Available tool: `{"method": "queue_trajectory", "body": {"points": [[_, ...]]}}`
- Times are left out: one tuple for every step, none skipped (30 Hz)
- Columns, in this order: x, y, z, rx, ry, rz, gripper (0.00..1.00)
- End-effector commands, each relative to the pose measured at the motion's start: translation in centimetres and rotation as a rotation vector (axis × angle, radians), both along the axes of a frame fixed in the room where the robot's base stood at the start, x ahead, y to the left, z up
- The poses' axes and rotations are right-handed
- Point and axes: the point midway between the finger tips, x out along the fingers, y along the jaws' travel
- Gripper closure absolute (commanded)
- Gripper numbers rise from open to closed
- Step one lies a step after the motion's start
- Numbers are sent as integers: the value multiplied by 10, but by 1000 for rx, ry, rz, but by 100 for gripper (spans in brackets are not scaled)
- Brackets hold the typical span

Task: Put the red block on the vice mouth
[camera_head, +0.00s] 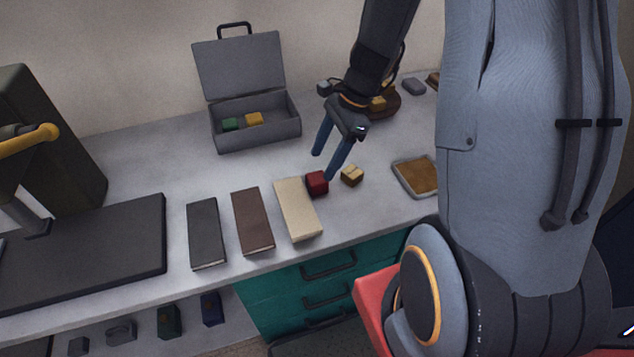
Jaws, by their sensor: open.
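The red block (317,183) is a small dark-red cube on the grey-white worktop, close to the right side of the cream slab. My gripper (324,166) is open and points down, with two blue fingers spread apart. One fingertip shows just above and behind the red block; the other is farther back and to the left. Nothing shows between the fingers. I cannot tell from this view whether a finger touches the block. I cannot make out a vice mouth for certain.
A small tan block (352,176) sits right of the red one. Left lie the cream (298,208), brown (252,221) and dark (206,233) slabs. An open grey toolbox (262,138) stands behind; a brown-topped tray (415,177) lies right. A dark machine (60,150) stands left.

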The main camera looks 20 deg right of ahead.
Motion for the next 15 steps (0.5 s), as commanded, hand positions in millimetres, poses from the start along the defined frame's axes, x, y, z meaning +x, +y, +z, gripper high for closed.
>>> {"method": "queue_trajectory", "body": {"points": [[-2, 2, -4, 0, 3, 1, 39], [-2, 2, -6, 1, 3, 0, 39], [-4, 3, -10, 1, 3, 0, 39], [-5, 4, -14, 0, 4, 2, 39], [-7, 6, -18, 1, 5, 1, 39], [-8, 7, -23, 1, 5, 2, 39], [-9, 8, -27, 0, 5, 2, 39], [-10, 9, -31, 0, 4, 3, 39], [-9, 12, -36, 0, 4, 4, 39], [-9, 13, -39, 0, 3, 3, 39], [-9, 14, -42, 0, 2, 4, 39], [-9, 15, -45, 0, 2, 4, 39], [-8, 16, -47, 0, 2, 3, 39], [-8, 16, -48, 0, 1, 3, 39], [-8, 17, -49, -1, 1, 4, 39]]}}
